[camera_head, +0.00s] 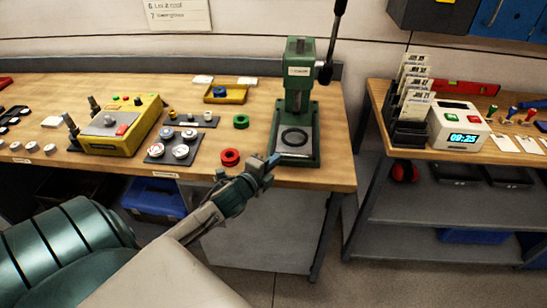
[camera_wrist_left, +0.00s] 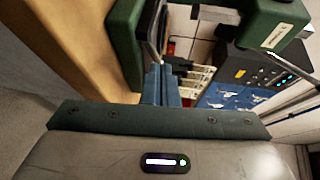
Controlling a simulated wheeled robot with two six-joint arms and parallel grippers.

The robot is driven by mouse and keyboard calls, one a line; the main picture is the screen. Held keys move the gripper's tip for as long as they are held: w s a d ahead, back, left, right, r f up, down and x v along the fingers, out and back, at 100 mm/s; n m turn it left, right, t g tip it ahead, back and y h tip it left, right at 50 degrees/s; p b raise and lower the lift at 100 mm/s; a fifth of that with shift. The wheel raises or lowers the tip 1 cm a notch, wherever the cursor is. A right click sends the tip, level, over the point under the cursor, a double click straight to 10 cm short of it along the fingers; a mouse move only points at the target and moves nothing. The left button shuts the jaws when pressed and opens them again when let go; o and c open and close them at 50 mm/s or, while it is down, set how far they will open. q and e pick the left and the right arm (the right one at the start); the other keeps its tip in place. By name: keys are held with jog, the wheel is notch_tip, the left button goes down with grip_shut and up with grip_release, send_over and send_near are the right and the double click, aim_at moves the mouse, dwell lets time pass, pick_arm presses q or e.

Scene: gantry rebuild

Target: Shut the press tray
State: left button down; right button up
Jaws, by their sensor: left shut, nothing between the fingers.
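The green press (camera_head: 300,80) stands upright near the right end of the left bench, its black lever rising at the right. Its press tray (camera_head: 308,147), a pale plate with a dark ring on it, lies low at the front over the green base. I cannot tell how far out the tray is. My left gripper (camera_head: 271,162) is at the front left corner of the press base, its blue fingers shut and empty. In the left wrist view, the fingers (camera_wrist_left: 161,82) are together beside the green press (camera_wrist_left: 125,40). Whether they touch it is unclear. My right gripper is out of view.
A red ring (camera_head: 230,157) and a green ring (camera_head: 241,121) lie left of the press. A yellow device (camera_head: 122,130) and dark trays with round parts stand further left. A gap separates this bench from the right bench, which carries a clock box (camera_head: 458,125).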

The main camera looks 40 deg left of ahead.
aim_at(276, 148)
pick_arm(q)
jog(key=shift+w, duration=0.2)
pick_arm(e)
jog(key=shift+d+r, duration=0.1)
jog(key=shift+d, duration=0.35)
pick_arm(q)
jog(key=shift+w+a, duration=0.15)
jog(key=shift+w, duration=0.1)
jog(key=w+a, duration=0.1)
jog(key=w, duration=0.1)
jog(key=w+a, duration=0.1)
jog(key=w, duration=0.1)
jog(key=w+a, duration=0.1)
jog(key=w, duration=0.1)
jog(key=shift+a+p, duration=0.4)
jog(key=shift+r, duration=0.25)
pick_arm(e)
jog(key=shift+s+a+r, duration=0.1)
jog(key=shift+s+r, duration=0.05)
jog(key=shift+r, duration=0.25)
pick_arm(q)
jog(key=shift+s, duration=0.1)
